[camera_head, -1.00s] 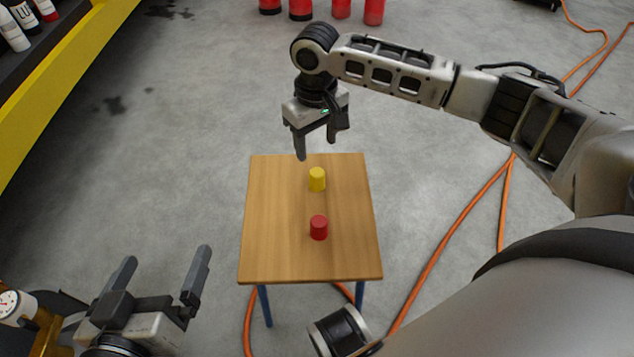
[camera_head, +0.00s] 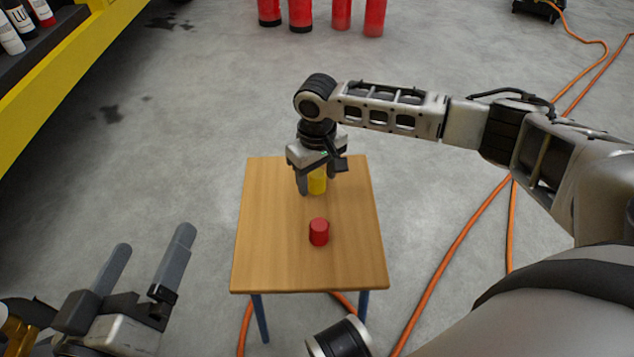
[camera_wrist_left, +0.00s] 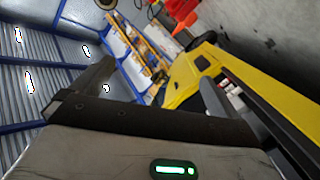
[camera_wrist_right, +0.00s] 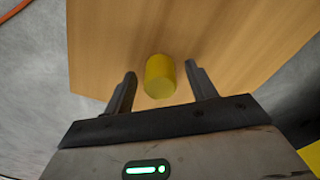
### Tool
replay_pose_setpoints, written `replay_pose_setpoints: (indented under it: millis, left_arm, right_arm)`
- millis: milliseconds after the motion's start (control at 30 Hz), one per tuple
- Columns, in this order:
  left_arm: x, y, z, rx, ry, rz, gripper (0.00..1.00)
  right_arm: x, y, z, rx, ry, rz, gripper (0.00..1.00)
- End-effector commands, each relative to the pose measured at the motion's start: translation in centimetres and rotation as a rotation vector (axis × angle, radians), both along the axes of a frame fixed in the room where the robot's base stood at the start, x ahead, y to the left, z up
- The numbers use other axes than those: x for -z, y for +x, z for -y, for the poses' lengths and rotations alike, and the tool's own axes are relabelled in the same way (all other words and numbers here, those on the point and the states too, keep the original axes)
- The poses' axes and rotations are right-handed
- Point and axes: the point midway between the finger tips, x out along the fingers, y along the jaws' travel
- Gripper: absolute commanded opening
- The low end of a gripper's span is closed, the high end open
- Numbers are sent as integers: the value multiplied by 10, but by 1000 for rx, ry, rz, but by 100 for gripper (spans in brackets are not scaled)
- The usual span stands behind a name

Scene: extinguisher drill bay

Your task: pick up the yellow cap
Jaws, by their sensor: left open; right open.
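The yellow cap (camera_head: 317,182) stands upright on the small wooden table (camera_head: 270,255), toward its back. My right gripper (camera_head: 317,188) is open and lowered over it, pointing down. In the right wrist view the yellow cap (camera_wrist_right: 160,76) sits between the two spread fingers of my right gripper (camera_wrist_right: 160,82), with gaps showing at both sides. In the head view the gripper hides the cap's top. My left gripper (camera_head: 150,262) is open and empty at the lower left, off the table.
A red cap (camera_head: 319,232) stands on the table in front of the yellow one. Orange hose (camera_head: 460,240) runs over the floor at right. Red cylinders (camera_head: 300,14) stand at the back. A yellow-edged shelf (camera_head: 60,80) is at far left.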

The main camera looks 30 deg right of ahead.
Motion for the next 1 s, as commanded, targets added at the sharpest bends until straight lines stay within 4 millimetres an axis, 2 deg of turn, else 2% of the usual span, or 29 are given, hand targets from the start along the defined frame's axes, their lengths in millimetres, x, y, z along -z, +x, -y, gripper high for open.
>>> replay_pose_setpoints:
  millis: [133, 300, 667, 833, 933, 1000]
  left_arm:
    - [-1, 0, 0, 0, 0, 0, 100]
    - [-1, 0, 0, -1, 1, 0, 100]
    - [-3, 0, -1, -2, 7, 3, 100]
    - [-10, 2, -2, -10, 46, 8, 100]
    - [4, -1, -4, -13, 124, -29, 100]
    - [6, -1, -7, -17, 168, -36, 100]
  right_arm:
    - [-1, 0, 0, 0, 0, 0, 56]
    - [-1, 0, 0, 0, 0, 0, 9]
    - [-4, 0, 0, 0, 1, 1, 8]
    - [-20, 1, 0, 1, 1, 1, 8]
    - [-38, 1, -1, 1, 3, 0, 8]
    - [-49, -10, -2, -3, 2, -2, 8]
